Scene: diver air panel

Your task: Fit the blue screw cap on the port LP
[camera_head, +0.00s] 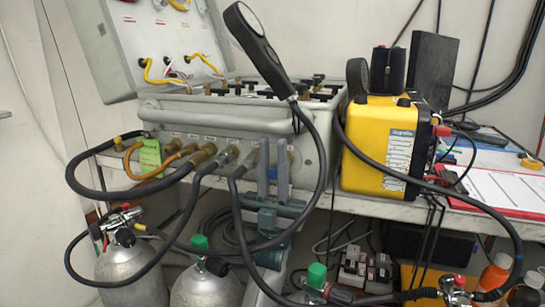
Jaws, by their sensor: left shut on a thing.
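The grey air panel box (155,108) stands on the bench, with a row of brass ports and hose fittings (205,156) along its front. The port labels are too small to read, so I cannot tell which port is LP. My left gripper (273,148) reaches up from below, in front of the right end of this row. Its two grey fingers are upright and shut on a small blue thing, seemingly the blue screw cap (271,174), which is mostly hidden between them. The fingers partly cover the fittings behind. My right gripper is not in view.
Black hoses loop in front of the panel and past my left gripper. A yellow case (372,147) is at right, beside a red clipboard (500,190). Gas cylinders (132,270) stand below.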

